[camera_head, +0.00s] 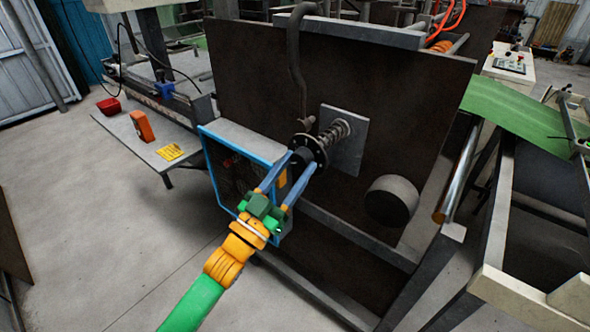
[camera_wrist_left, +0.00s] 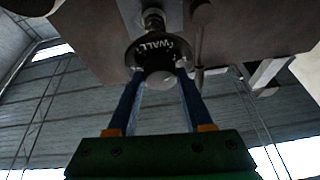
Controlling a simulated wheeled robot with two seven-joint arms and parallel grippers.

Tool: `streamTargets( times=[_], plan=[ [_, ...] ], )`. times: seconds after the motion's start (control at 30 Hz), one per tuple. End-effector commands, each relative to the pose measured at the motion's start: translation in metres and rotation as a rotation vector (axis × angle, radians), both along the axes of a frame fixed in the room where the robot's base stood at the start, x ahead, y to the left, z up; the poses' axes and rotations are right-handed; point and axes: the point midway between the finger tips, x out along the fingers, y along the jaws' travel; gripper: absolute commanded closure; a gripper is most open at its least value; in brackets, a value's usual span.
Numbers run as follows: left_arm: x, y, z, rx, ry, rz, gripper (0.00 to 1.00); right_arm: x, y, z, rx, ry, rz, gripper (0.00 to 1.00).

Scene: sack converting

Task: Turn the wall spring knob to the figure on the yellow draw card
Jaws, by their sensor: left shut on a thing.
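The wall spring knob (camera_head: 318,148) is a dark round disc with a coil spring behind it, fixed to a grey plate on the dark machine panel. In the left wrist view the knob (camera_wrist_left: 160,50) shows white lettering reading "WALL". My left gripper (camera_head: 290,163) reaches up to the knob, its two blue fingers shut on the knob's front part from both sides. The fingers also show in the left wrist view (camera_wrist_left: 159,76). The yellow draw card (camera_head: 170,152) lies on the grey side table; its figure is too small to read. My right gripper is not in view.
A blue-framed box (camera_head: 213,160) stands just left of my left gripper. A bent pipe (camera_head: 296,70) hangs above the knob. A round dark drum (camera_head: 392,200) sits lower right.

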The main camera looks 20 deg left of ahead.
Motion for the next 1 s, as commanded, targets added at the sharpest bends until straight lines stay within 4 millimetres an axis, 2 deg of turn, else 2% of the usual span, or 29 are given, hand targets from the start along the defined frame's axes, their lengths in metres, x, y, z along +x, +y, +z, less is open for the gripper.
streamTargets(
  times=[0.47,1.0],
  plan=[
    [0.002,0.004,0.001,0.427,-0.155,0.001,1.0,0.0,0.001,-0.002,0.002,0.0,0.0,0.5],
    [0.003,0.008,0.006,0.885,-0.322,0.002,1.0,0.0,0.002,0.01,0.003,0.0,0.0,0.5]
  ],
)
